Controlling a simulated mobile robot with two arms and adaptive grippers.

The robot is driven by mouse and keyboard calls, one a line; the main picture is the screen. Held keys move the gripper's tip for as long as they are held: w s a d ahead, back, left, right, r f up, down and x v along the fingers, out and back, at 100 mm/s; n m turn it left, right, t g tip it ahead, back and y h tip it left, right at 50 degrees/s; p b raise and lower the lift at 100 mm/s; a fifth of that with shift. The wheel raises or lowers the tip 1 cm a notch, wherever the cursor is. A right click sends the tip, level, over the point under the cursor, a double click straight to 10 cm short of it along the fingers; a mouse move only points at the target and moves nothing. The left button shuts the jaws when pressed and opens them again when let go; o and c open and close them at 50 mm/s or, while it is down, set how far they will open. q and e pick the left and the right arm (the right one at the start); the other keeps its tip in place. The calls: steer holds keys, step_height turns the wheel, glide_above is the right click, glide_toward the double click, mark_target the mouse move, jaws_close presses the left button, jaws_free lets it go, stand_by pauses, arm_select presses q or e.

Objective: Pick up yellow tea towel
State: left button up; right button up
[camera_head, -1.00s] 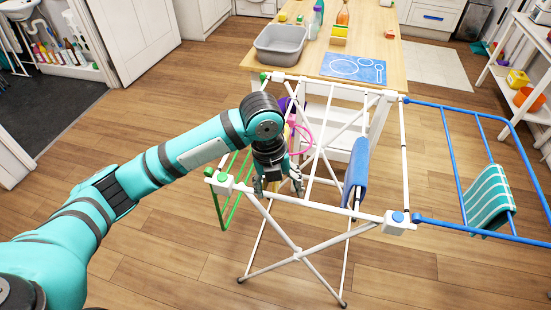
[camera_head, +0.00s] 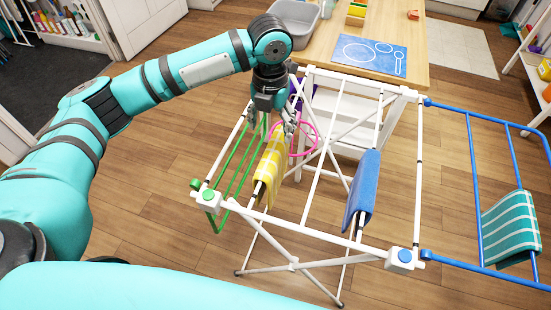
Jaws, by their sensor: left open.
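The yellow checked tea towel (camera_head: 270,165) hangs over a white rail of the drying rack, near its left side, in the head view. My left gripper (camera_head: 270,118) is open and points down, just beyond and above the far upper end of the towel. Its fingers are apart, and I cannot tell whether one touches the cloth. Part of the towel's far end is close to or behind the fingers. My right gripper is not in view; a teal part of my own body fills the lower left.
The white drying rack (camera_head: 333,240) stands on the wooden floor. A blue cloth (camera_head: 362,188) hangs on it, and a teal striped cloth (camera_head: 510,228) hangs on its blue right wing. A pink ring (camera_head: 310,140) and purple item are behind the gripper. A table (camera_head: 325,50) stands beyond.

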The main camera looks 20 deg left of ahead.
mark_target(271, 151)
arm_select(q)
steer(key=f, duration=0.5)
steer(key=f+p, duration=0.1)
steer(key=f, duration=0.1)
steer(key=shift+s+f, duration=0.15)
steer(key=shift+s, duration=0.25)
step_height(271, 151, down, 3)
steer(key=shift+w+f+p, duration=0.1)
steer(key=shift+w+p, duration=0.05)
steer(key=shift+p, duration=0.25)
step_height(271, 151, down, 5)
steer(key=shift+d+r+p, duration=0.1)
steer(key=shift+p, duration=0.55)
steer(key=c, duration=1.3)
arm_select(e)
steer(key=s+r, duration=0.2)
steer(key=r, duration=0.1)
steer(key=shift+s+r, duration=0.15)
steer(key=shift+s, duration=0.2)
arm_select(q)
steer(key=shift+r, duration=0.1)
